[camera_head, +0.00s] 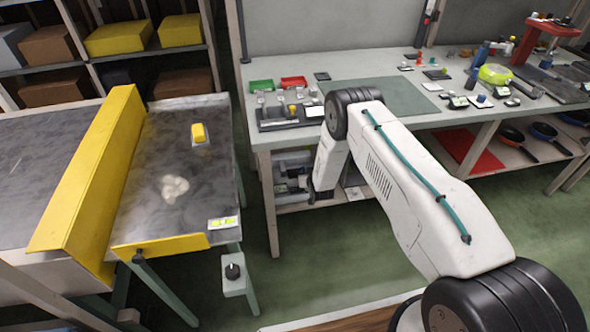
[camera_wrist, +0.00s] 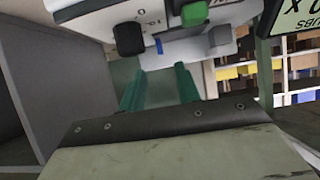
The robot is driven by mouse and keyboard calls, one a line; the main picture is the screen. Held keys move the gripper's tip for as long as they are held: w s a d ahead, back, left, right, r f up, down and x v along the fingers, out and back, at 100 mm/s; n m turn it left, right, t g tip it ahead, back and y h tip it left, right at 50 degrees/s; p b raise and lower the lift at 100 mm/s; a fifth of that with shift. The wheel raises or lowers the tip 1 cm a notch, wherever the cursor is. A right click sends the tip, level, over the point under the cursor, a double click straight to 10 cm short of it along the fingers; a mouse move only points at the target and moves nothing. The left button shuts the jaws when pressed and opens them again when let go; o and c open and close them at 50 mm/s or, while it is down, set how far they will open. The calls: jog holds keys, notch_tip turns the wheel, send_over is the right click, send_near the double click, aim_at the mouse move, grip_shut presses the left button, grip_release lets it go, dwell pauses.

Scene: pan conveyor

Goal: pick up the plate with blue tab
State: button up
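My gripper (camera_wrist: 158,76) shows in the wrist view as two green fingers, spread apart with nothing visible between them. A small blue tab (camera_wrist: 158,46) lies just beyond the fingertips, against a pale surface; I cannot tell whether it belongs to a plate. In the head view my gripper is hidden behind my arm, which hangs down in front of the workbench. A small white plate with a blue piece (camera_head: 481,101) lies on the right part of the workbench, well away from my arm; it is too small to make out clearly.
The wrist view shows a black knob (camera_wrist: 128,39) and a display (camera_wrist: 298,18) close by.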

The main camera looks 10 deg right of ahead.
aim_at(303, 169)
jog(key=shift+x, duration=3.45)
jog(key=shift+a, duration=0.1)
grip_shut()
